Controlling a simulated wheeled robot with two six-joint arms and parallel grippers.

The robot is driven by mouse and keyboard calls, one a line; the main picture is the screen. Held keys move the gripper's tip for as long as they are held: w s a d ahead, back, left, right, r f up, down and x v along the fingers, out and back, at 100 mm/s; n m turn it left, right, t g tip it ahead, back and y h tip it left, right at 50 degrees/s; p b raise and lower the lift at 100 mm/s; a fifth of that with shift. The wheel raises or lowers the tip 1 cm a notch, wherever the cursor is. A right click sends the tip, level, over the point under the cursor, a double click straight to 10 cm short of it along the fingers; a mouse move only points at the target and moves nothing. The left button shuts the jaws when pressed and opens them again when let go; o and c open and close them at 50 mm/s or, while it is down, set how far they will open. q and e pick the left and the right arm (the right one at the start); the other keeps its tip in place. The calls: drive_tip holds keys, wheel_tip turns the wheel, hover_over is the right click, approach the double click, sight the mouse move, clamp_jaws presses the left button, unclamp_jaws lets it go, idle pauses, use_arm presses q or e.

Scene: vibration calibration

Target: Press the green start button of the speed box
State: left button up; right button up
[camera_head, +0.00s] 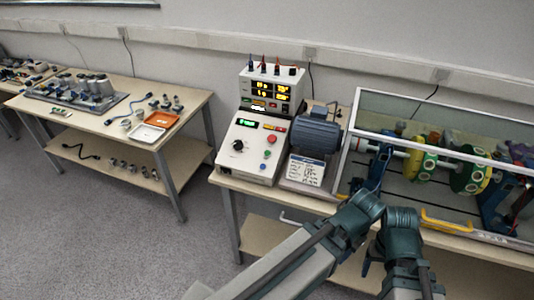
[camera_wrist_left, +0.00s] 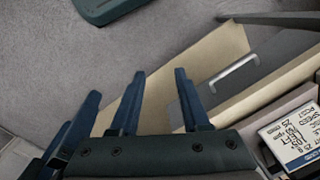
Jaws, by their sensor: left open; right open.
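The speed box (camera_head: 249,146) is a white sloped console at the left end of the middle bench, with a lit green display and a black knob (camera_head: 238,146). My left gripper (camera_wrist_left: 125,90) is open and empty in the left wrist view, over the bench's front edge and the floor. In the head view I cannot make out its fingers. My right gripper (camera_head: 372,254) shows only in small part in front of the bench, apart from the box.
A display unit (camera_head: 271,90) stands behind the box. A motor (camera_head: 315,135) and a label card (camera_head: 306,170), also in the left wrist view (camera_wrist_left: 291,136), are to its right. A glass-covered shaft rig (camera_head: 440,165) fills the bench's right. Another bench (camera_head: 190,105) stands left.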

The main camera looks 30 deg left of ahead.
use_arm(q)
clamp_jaws()
idle(1.5)
